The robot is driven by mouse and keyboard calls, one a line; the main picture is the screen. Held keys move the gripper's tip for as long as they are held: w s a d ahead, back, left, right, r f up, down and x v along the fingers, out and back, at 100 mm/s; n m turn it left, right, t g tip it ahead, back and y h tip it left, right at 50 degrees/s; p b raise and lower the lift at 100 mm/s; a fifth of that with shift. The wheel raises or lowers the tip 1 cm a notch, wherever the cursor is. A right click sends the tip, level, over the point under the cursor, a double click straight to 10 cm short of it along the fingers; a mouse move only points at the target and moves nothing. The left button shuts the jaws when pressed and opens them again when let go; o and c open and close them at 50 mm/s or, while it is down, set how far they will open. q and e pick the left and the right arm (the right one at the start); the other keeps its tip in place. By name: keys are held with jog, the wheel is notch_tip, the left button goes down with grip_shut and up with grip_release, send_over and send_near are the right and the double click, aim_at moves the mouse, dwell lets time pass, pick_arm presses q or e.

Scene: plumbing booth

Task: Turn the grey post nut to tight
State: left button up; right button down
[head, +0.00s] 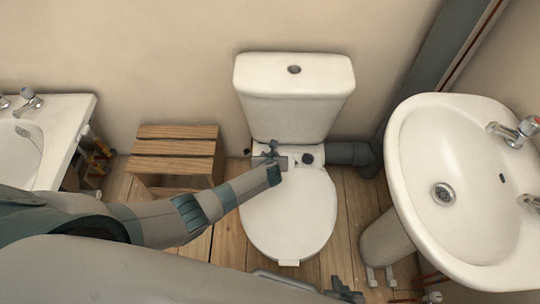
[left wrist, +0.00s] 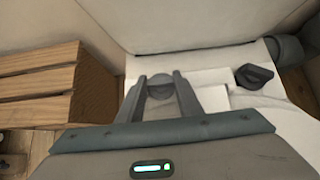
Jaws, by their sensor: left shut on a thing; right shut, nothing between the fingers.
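The white toilet (head: 290,215) stands in the middle of the head view with its lid down. My left gripper (head: 271,153) reaches to the left rear of the seat, just in front of the cistern. In the left wrist view my left gripper (left wrist: 161,92) is shut on a rounded grey nut (left wrist: 160,82), which sits between the two fingers. The nut's lower part and its post are hidden. A second, darker nut with a wing-like shape (left wrist: 254,76) stands apart to the right; it also shows in the head view (head: 308,159). My right gripper (head: 345,291) is shut and empty low in the head view.
A wooden slatted stool (head: 176,147) stands left of the toilet. A white washbasin (head: 462,185) is at the right, and a bath edge (head: 75,115) at the left. A grey waste pipe (head: 345,153) runs right behind the toilet. The cistern (head: 294,95) rises close behind my left gripper.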

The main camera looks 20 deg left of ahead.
dwell(0.3)
pick_arm(q)
jog(key=o, duration=1.1)
jog(key=shift+s+r, duration=0.1)
